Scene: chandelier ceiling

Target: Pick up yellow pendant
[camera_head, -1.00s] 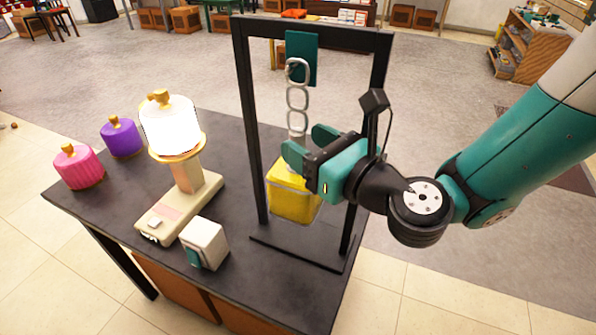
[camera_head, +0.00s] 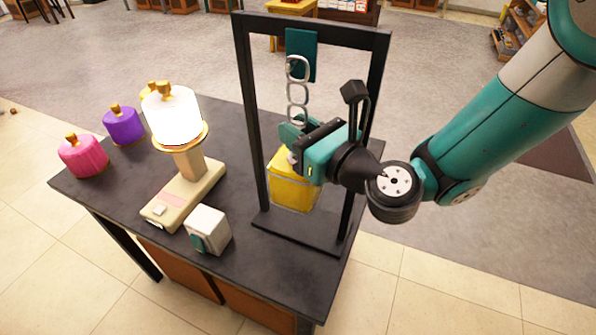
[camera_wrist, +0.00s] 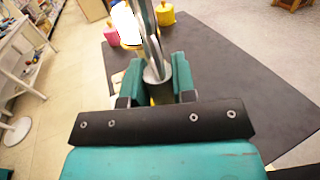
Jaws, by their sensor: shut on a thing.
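The yellow pendant (camera_head: 292,192), a boxy block, hangs below a grey chain (camera_head: 297,93) inside a black upright frame (camera_head: 246,120). My gripper (camera_head: 297,140) is at the pendant's top, just under the chain. In the wrist view, the gripper (camera_wrist: 158,82) has its teal fingers closed on a dark grey round stem (camera_wrist: 157,74) at the chain's lower end. A metal link stands up out of this stem. The fingers and wrist hide the pendant's top right in the head view.
The dark table (camera_head: 110,195) also holds a lit white lamp (camera_head: 172,115) on a cream base, a white-and-teal box (camera_head: 208,230), a purple pendant (camera_head: 123,125) and a pink pendant (camera_head: 83,157). Another yellow piece is partly hidden behind the lamp. The frame's posts stand close beside my gripper.

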